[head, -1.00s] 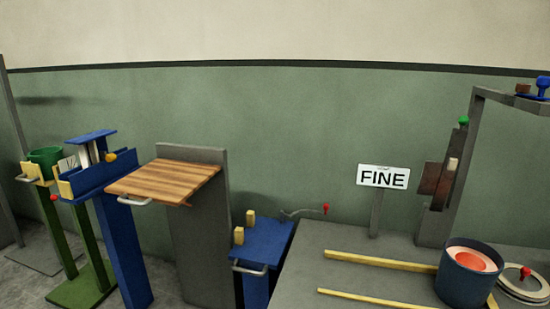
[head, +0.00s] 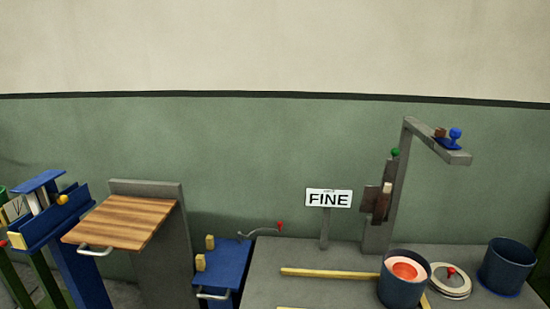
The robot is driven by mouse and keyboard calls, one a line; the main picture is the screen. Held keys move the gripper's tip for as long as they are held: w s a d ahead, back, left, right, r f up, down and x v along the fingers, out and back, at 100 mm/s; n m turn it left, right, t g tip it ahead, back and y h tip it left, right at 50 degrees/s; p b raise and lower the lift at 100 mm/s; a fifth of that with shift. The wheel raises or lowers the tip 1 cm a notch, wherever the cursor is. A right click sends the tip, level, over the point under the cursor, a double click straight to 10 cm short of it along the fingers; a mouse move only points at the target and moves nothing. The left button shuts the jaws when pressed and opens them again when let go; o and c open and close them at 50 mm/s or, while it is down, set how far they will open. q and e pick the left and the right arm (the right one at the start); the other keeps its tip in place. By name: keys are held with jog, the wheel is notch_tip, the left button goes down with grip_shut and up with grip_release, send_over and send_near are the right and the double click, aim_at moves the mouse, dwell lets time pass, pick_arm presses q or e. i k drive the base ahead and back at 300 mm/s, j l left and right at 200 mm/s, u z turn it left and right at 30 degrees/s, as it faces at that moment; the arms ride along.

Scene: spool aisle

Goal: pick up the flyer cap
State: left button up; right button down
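Two things here could be the flyer cap, and I cannot tell which one it is. One is a blue knobbed piece (head: 453,138) on the overhanging end of a grey post's arm (head: 425,142) at the right. The other is a pale round disc with a red knob (head: 450,282), lying on the grey bench (head: 345,258) between two dark blue pots. Neither of my grippers is in view.
The left dark pot (head: 403,291) holds a pale ring with a red centre; the right dark pot (head: 507,268) stands beside the disc. A FINE sign (head: 329,198) stands at the bench's back. Yellow rails (head: 330,273) lie on the bench. A wooden-topped stand (head: 122,223) is at left.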

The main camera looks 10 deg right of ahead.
aim_at(448, 280)
jog(key=z, duration=1.6)
